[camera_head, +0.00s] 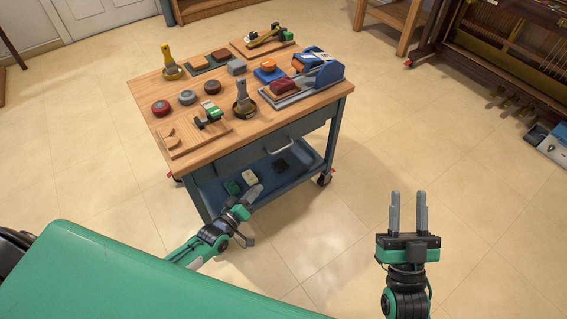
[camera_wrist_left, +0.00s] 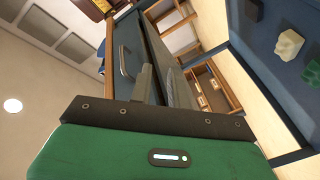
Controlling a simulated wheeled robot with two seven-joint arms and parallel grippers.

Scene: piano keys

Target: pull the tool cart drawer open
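The tool cart (camera_head: 225,110) has a wooden top and a blue-grey body. Its drawer (camera_head: 240,156) sits under the top and looks closed. The drawer's silver handle (camera_head: 281,146) is on the front; in the left wrist view the handle (camera_wrist_left: 124,62) lies left of the fingers. My left gripper (camera_head: 250,195) is below and left of the handle, near the lower shelf, apart from the handle. In the left wrist view its fingers (camera_wrist_left: 161,85) stand a little apart with nothing visible between them. My right gripper (camera_head: 408,212) is open and empty over the floor, right of the cart.
Tools, pucks and blocks cover the cart top. The lower shelf (camera_head: 222,196) holds a green block (camera_head: 233,187), a pale block (camera_head: 249,177) and dark items. An open piano (camera_head: 515,50) stands at upper right.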

